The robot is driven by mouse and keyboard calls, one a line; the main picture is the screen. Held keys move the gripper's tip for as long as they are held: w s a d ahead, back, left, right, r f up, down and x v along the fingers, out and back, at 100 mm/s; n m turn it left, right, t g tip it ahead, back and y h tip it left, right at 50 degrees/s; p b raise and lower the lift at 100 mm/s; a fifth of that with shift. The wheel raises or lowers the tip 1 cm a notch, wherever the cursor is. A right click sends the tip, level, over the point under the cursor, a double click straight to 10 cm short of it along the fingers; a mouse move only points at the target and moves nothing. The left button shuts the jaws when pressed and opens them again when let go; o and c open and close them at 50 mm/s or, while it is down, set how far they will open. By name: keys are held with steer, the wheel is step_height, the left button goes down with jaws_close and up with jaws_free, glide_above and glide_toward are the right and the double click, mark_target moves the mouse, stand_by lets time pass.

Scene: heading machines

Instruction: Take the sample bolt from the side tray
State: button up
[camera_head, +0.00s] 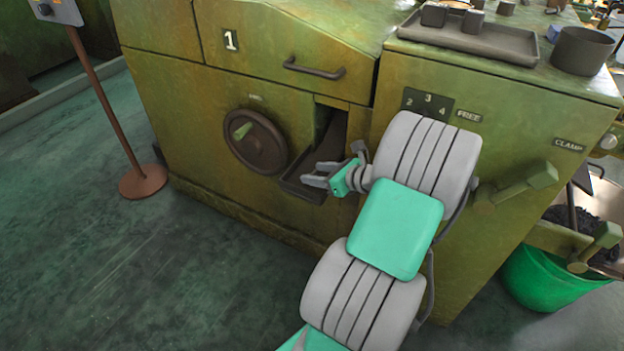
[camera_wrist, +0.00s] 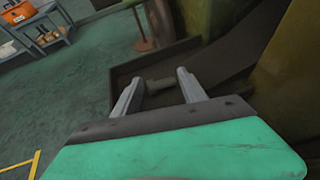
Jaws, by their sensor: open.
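The side tray (camera_head: 292,186) is a dark metal tray that sticks out below an opening in the green machine's front. In the wrist view the tray (camera_wrist: 124,72) lies just ahead of my fingers. A small grey-brown piece (camera_wrist: 160,84), which looks like the sample bolt, lies in the tray between my fingertips in that view. It is dim and partly hidden. My gripper (camera_head: 314,175) is open at the tray, with its fingers pointing left over it. In the wrist view my gripper (camera_wrist: 160,76) has nothing clasped; I cannot tell how far above the piece it is.
The machine (camera_head: 200,120) rises behind the tray. A handwheel (camera_head: 256,141) is close left of the tray, and a drawer handle (camera_head: 314,68) is above. A lever (camera_head: 515,186) and green bucket (camera_head: 550,278) are at right. Floor at left is clear around a post (camera_head: 142,182).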

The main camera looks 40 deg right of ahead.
jaws_close()
stand_by(0.4)
steer(key=shift+r, duration=0.1)
